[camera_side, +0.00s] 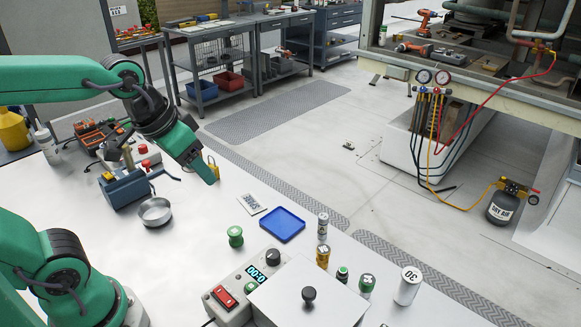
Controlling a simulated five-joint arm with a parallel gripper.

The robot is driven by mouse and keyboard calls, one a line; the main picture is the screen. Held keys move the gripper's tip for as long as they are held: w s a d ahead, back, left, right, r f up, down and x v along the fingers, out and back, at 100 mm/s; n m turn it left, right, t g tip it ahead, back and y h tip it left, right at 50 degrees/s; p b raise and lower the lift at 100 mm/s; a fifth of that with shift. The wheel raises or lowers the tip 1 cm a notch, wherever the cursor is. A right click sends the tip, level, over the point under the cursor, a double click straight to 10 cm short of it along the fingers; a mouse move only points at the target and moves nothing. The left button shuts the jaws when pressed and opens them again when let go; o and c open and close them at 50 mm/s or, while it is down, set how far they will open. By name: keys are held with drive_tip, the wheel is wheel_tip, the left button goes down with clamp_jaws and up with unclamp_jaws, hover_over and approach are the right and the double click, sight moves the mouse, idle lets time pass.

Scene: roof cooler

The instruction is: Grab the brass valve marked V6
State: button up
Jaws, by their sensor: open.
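My gripper (203,172) is over the left part of the white bench top, pointing down to the right. It is open, with nothing seen in it. Its far finger is mostly hidden. A small yellow item (215,168) shows right beside the fingertip; I cannot tell what it is or whether they touch. A gold-coloured cylinder (322,257) stands upright at the front right, well away from my gripper. No V6 mark is readable on anything, so I cannot tell which item is the brass valve.
A blue tray (282,224) looks empty. A green spool-like item (235,236), a small labelled card (251,205) and a metal bowl (154,212) lie around. A blue vise (126,188) stands left. A control box (246,288) and a white canister (407,286) are at the front.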

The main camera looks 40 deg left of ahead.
drive_tip(key=w+d+f+m+g, duration=0.15)
drive_tip(key=w+d+f, duration=0.25)
drive_tip(key=w+d, duration=0.5)
drive_tip(key=m+g, duration=0.1)
drive_tip(key=g, duration=0.2)
hover_over(325, 248)
drive_tip(key=f, duration=1.2)
drive_tip(key=shift+a, duration=0.25)
drive_tip(key=shift+w+d+f, duration=0.15)
drive_tip(key=shift+d+f, duration=0.2)
drive_tip(key=shift+f, duration=1.4)
drive_tip(key=shift+s+a+f, duration=0.1)
drive_tip(key=shift+f, duration=1.2)
drive_tip(key=shift+s+f, duration=0.1)
drive_tip(key=shift+f, duration=1.2)
